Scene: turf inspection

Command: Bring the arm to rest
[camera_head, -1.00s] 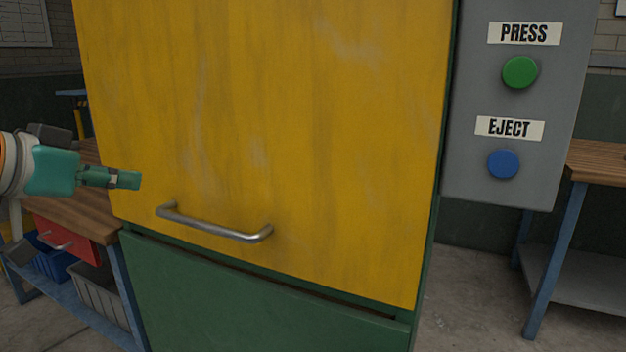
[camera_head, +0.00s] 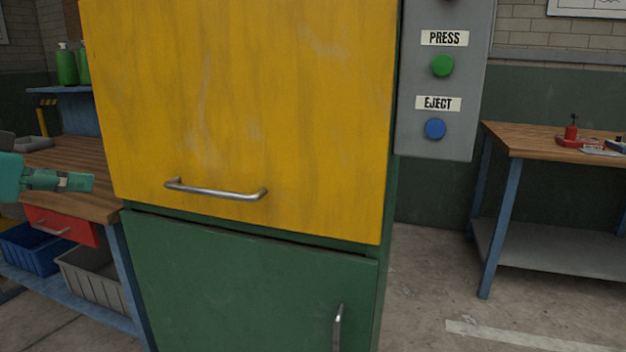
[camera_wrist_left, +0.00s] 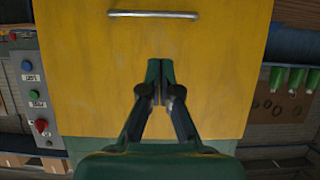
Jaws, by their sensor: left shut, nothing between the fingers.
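My left gripper (camera_head: 80,182) comes in from the left edge of the head view, in front of the wooden bench and to the left of the yellow door. Its teal fingers are shut with nothing between them. In the left wrist view, the gripper (camera_wrist_left: 160,72) points at the yellow door panel, with its tips together below the metal handle in the picture and apart from it. My right gripper is in neither view.
A cabinet has a yellow upper door (camera_head: 240,100) with a metal handle (camera_head: 216,193) and a green lower door (camera_head: 250,285). A grey panel (camera_head: 415,140) with PRESS and EJECT buttons is at its right. Wooden benches stand left (camera_head: 90,160) and right (camera_head: 530,142). Open floor lies between cabinet and right bench.

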